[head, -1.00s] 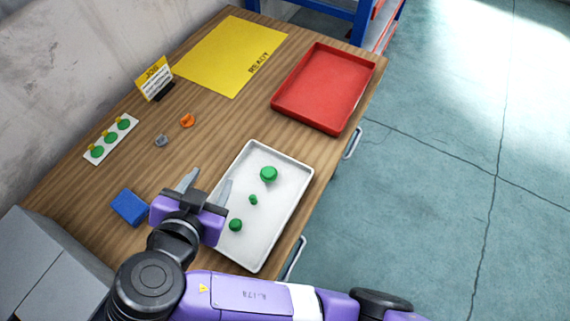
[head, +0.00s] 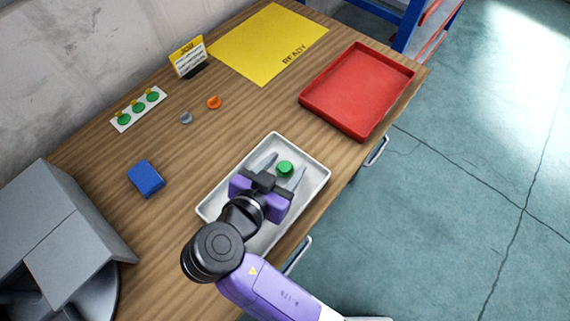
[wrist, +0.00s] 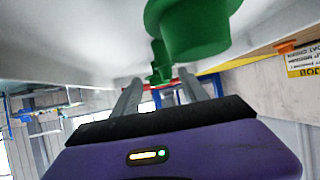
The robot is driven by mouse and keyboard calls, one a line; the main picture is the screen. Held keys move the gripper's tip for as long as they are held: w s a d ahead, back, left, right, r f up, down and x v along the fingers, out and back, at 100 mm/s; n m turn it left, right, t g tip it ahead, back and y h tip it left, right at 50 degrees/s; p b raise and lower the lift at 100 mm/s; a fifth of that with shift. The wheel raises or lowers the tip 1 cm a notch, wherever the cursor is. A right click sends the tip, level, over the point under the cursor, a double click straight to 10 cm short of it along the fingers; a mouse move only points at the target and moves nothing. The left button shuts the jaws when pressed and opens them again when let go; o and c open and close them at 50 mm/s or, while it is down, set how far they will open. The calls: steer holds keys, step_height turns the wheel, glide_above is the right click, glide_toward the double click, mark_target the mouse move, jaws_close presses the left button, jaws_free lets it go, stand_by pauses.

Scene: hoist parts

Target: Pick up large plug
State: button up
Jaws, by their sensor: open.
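The large plug (head: 285,168) is a green round piece standing in the white tray (head: 318,157). In the head view my gripper (head: 288,164) is open above the tray, its two grey fingers on either side of the plug in the picture. I cannot tell whether they touch it or are still above it. The wrist view shows my open fingers (wrist: 160,78), a big-looking green plug (wrist: 195,30) close to the camera and smaller-looking green shapes (wrist: 160,68) beyond; I cannot tell which is the large plug. The other tray plugs are hidden behind my gripper in the head view.
A red tray (head: 357,92) and a yellow mat (head: 268,42) lie at the back. A blue block (head: 146,178), a grey piece (head: 186,118), an orange piece (head: 214,102), a white strip with green plugs (head: 138,109) and a job sign (head: 188,57) are on the left.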

steer(key=shift+w+d+f, duration=0.1)
steer(key=shift+w+f, duration=0.1)
jaws_close()
steer(key=shift+r, duration=0.2)
